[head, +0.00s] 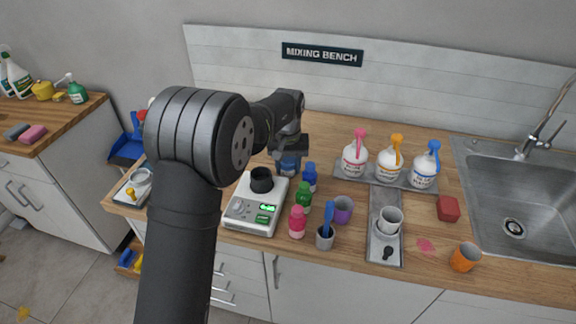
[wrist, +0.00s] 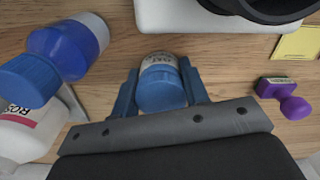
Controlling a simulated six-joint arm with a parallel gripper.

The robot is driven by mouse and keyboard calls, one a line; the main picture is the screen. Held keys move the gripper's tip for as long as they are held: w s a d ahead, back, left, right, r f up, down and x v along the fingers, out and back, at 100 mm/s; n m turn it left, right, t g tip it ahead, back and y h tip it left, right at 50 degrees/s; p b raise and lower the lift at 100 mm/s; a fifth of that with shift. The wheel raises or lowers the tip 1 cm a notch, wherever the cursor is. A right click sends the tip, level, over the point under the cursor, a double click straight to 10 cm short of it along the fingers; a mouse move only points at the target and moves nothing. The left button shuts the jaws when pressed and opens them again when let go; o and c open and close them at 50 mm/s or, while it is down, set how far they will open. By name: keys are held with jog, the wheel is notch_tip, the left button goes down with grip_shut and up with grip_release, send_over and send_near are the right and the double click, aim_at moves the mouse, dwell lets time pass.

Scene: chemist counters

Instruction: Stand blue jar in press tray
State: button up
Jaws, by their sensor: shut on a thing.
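A small blue-lidded jar (wrist: 160,88) with a pale label sits between the two blue fingers of my gripper (wrist: 160,96) in the wrist view. The gripper is shut on it. In the head view the blue jar (head: 288,166) shows partly under my gripper (head: 290,155), behind the white scale; I cannot tell whether it touches the counter. A grey tray (head: 381,212) at the right holds a white cup and a black knobbed tool. Neither is clearly marked as the press tray.
The white scale (head: 238,212) carries a black cup. Blue (head: 310,178), green (head: 303,197) and pink (head: 297,222) bottles stand right of it, near a purple cup (head: 343,210). White bottles stand on a back tray. The sink (head: 515,195) is far right.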

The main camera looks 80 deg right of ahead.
aim_at(288, 160)
jog(key=shift+f, duration=0.2)
jog(key=o, duration=1)
jog(key=shift+c, duration=0.2)
jog(key=shift+o, duration=0.5)
notch_tip(288, 160, up, 12)
jog(key=shift+r, duration=0.2)
